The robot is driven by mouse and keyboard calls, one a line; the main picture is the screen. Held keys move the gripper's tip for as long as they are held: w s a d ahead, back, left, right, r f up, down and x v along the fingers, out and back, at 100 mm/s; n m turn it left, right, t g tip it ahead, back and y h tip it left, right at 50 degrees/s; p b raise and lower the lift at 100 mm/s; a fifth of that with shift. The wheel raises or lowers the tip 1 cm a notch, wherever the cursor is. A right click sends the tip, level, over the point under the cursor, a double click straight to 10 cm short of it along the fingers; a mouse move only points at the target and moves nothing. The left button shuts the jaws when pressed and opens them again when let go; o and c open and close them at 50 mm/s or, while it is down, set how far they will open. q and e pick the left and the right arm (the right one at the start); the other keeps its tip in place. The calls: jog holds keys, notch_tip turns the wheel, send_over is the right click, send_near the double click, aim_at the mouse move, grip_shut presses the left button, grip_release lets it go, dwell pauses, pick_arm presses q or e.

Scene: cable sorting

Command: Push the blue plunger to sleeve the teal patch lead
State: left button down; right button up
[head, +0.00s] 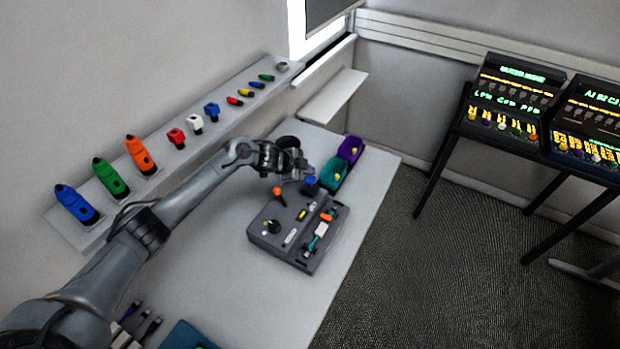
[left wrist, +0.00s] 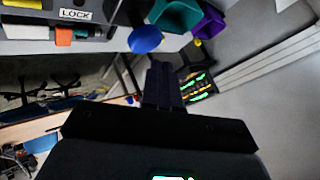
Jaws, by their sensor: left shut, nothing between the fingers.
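The blue plunger (head: 310,181) has a round blue knob and stands at the far right corner of the grey fixture (head: 270,248). The knob also shows large in the left wrist view (left wrist: 145,39). The teal patch lead (head: 321,230) lies in a slot on the right part of the fixture. My left gripper (head: 303,170) is shut and empty, right beside the blue knob at its far side. In the left wrist view its dark fingers (left wrist: 161,68) end close to the knob; I cannot tell whether they touch it. My right gripper is not in view.
An orange-knobbed lever (head: 278,191) rises at the fixture's far left. A teal bin (head: 334,171) and a purple bin (head: 350,149) stand just right of the gripper. A wall shelf (head: 150,182) holds coloured tools and connectors. The white table (head: 225,270) is clear left of the fixture.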

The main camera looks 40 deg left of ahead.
aim_at(311, 178)
pick_arm(q)
jog(key=shift+f, duration=0.2)
dwell(0.3)
jog(key=shift+f, duration=0.25)
dwell(0.3)
jog(key=shift+f+b, duration=0.35)
jog(key=shift+f, duration=0.1)
dwell(0.3)
jog(key=shift+f, duration=0.5)
dwell(0.4)
jog(key=shift+f+b, duration=0.45)
jog(key=shift+r, duration=0.15)
jog(key=shift+r+p, duration=1.55)
jog(key=shift+p, duration=0.15)
jog(key=shift+r, duration=0.15)
